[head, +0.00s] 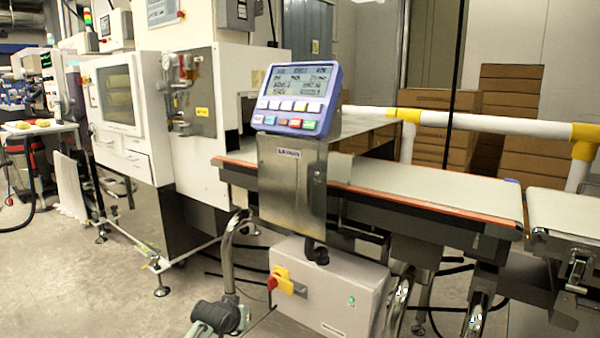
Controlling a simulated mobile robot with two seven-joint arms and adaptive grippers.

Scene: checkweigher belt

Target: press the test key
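The checkweigher's control panel (297,98) is a blue-framed unit tilted up on a metal bracket above the belt, near the middle of the head view. Its grey screen (300,82) is lit with dark text too small to read. Below the screen are two rows of small keys (289,114), pale ones above and coloured ones below, including a red key (295,123) and a green key (309,125). The key labels are not legible, so I cannot tell which is the test key. Neither of my grippers shows clearly in this view.
The conveyor belt (430,182) runs right from the panel. A grey control box (330,295) with a red and yellow switch (285,281) sits below. A white and yellow rail (480,122) and cardboard boxes (510,95) stand behind. Open floor (60,285) lies at the left.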

